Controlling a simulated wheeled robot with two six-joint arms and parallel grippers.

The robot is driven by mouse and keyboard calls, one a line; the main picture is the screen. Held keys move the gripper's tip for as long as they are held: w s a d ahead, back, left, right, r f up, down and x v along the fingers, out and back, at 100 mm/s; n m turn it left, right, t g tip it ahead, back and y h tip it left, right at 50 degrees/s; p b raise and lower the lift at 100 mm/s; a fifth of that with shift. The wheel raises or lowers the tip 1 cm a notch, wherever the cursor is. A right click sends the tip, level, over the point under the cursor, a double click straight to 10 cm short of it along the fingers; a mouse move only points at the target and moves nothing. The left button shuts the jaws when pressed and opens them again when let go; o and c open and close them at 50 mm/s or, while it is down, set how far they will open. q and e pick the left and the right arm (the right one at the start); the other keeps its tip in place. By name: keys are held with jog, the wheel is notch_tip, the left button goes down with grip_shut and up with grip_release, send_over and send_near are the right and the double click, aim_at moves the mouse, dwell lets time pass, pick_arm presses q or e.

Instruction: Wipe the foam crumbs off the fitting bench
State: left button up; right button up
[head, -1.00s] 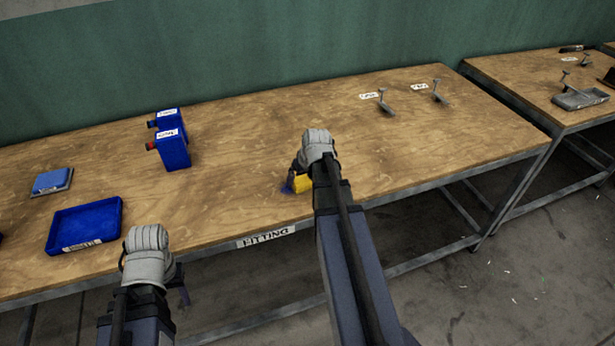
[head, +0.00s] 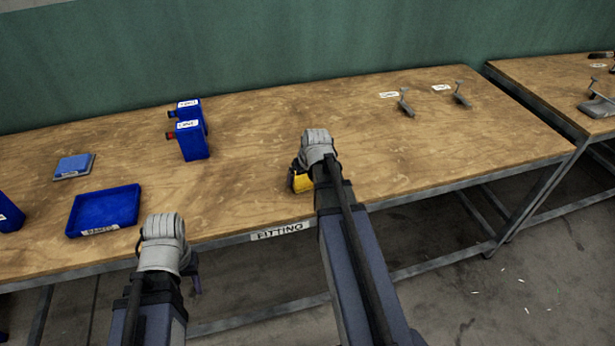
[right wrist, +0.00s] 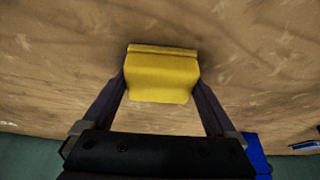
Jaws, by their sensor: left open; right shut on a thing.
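The fitting bench (head: 250,150) has a wooden top and a "FITTING" label on its front edge. My right gripper (head: 300,178) is over its front middle, shut on a yellow block (head: 302,183). In the right wrist view the block (right wrist: 163,78) is between the two dark fingers, close to the wood; I cannot tell whether it touches. My left gripper (head: 191,272) is open and empty, in front of the bench edge, its fingers mostly hidden behind its wrist. I cannot make out foam crumbs on the bench; only pale flecks show in the wood.
Another bench (head: 540,75) stands right. White bits lie on the floor (head: 527,309). The bench's middle is clear.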

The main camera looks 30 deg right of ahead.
jog(key=shift+a, duration=0.1)
jog(key=shift+w+a, duration=0.25)
jog(key=shift+a, duration=0.55)
jog(key=shift+w+a, duration=0.2)
jog(key=shift+a, duration=0.6)
jog(key=shift+r, duration=0.15)
notch_tip(320, 180, up, 6)
jog(key=p, duration=0.6)
notch_tip(320, 180, up, 3)
jog(key=p, duration=0.3)
